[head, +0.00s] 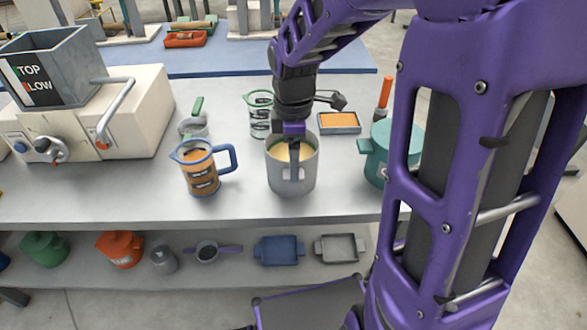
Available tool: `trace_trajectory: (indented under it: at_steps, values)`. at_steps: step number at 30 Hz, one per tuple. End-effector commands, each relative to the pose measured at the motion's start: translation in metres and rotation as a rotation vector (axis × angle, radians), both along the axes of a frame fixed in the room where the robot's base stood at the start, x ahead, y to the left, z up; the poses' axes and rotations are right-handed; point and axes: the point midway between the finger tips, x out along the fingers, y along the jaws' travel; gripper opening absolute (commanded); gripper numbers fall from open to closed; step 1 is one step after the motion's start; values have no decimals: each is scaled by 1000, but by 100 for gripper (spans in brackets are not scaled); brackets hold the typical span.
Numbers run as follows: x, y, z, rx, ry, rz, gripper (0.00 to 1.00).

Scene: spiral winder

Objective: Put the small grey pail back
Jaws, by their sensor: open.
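A grey pail (306,178) stands upright on the grey worktop near its front edge, with tan material inside. My gripper (293,158) is above it, pointing down, open at the pail's near rim. One dark finger shows in front of the near wall; the other finger is hard to make out, and I cannot tell whether either touches the pail. A smaller grey container (164,261) sits on the lower shelf.
A blue-rimmed measuring jug (199,170) stands left of the pail, a teal pot (379,160) right. Behind are a green-rimmed jug (259,118) and a tan-filled tray (339,123). The lower shelf (340,277) holds pots, a strainer and trays. Bare worktop (100,195) lies front left.

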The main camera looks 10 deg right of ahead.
Motion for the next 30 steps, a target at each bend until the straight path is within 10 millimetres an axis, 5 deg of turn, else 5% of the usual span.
trace_trajectory:
  at_steps: [3, 9, 25, 30]
  values:
    - [0, 0, 30, -1, -4, -1, 74]
    - [-1, 0, 57, 0, -1, 0, 74]
    - [0, 1, 68, -1, -3, -16, 74]
    - [15, 4, 95, -11, -46, -182, 74]
